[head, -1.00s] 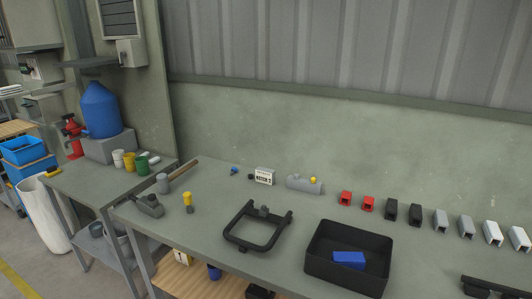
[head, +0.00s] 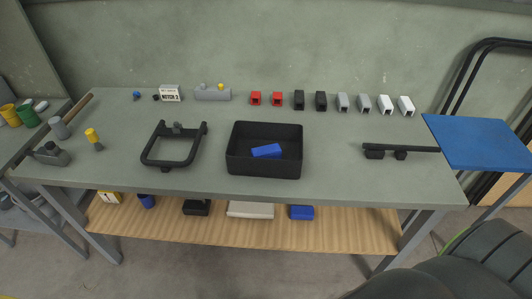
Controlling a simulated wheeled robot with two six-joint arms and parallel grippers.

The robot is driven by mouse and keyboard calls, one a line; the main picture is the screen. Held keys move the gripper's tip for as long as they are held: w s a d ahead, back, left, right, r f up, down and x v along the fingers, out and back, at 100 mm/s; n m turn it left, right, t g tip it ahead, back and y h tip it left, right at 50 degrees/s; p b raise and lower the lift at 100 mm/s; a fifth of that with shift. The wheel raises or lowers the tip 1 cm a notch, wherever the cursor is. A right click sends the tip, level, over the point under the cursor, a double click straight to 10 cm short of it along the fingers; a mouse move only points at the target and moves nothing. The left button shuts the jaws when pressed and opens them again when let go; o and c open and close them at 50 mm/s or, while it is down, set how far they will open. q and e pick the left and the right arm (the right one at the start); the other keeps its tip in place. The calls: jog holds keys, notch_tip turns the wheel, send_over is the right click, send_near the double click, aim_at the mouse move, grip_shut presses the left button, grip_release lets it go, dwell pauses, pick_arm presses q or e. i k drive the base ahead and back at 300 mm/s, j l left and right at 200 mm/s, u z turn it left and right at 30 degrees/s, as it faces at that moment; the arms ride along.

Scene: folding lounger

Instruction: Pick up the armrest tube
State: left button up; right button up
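A long black bar (head: 415,148) with two dark blocks under it lies at the right end of the grey workbench (head: 330,165); it looks most like the armrest tube, but I cannot be sure. Its right end reaches the blue panel. A black U-shaped frame (head: 147,150) lies left of the middle of the bench. A black open box (head: 265,168) between them holds a blue block (head: 266,151). Neither of my grippers shows in the head view.
Red, black, grey and white open-ended pieces (head: 321,101) line the bench's back. A blue panel (head: 478,140) stands beyond its right end. A dark rounded object (head: 450,270) is at lower right. The bench top is clear between box and bar.

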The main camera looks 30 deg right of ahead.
aim_at(374, 151)
jog(key=z, duration=1.85)
jog(key=l+u, duration=0.15)
jog(key=u, duration=0.2)
jog(key=i+l+u, duration=0.1)
jog(key=u, duration=0.3)
jog(key=i+l+u, duration=0.1)
jog(key=l+u, duration=0.3)
jog(key=l, duration=0.8)
jog(key=l+u, duration=0.35)
jog(key=l, duration=0.85)
jog(key=k, duration=0.05)
